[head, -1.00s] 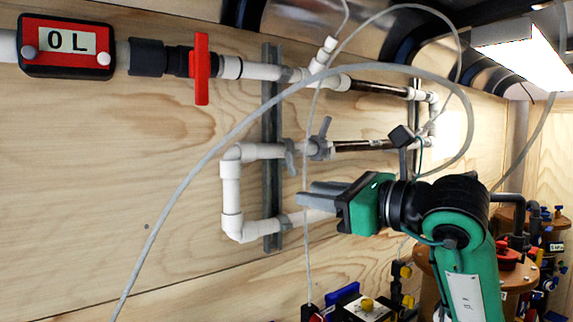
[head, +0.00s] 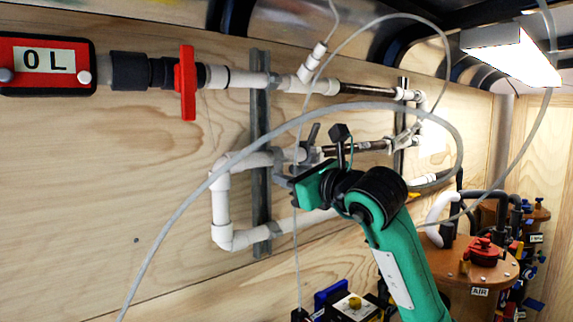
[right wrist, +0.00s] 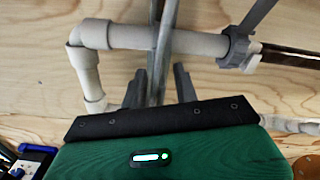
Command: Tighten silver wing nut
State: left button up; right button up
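A grey wing-shaped nut (head: 312,136) sits on the middle pipe where the white section meets the dark one. It also shows at the upper right in the right wrist view (right wrist: 238,50), with a long wing pointing up. A second grey wing piece by the vertical metal strut is partly hidden by my gripper in the head view. My right gripper (head: 286,181) points left toward the wall, just below the middle pipe. In the right wrist view its two fingers (right wrist: 160,88) stand apart and empty, in front of the strut (right wrist: 158,65). My left gripper is not visible.
White pipes (head: 222,205) loop along the plywood wall. A red valve handle (head: 187,83) and a red display (head: 45,63) are on the upper pipe. A loose grey hose (head: 190,200) arcs across the front. A brown tank (head: 470,270) stands at the lower right.

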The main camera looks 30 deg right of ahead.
jog(key=shift+w, duration=0.85)
grip_shut()
jog(key=m+b, duration=1.1)
jog(key=m, duration=0.9)
jog(key=shift+a, duration=0.1)
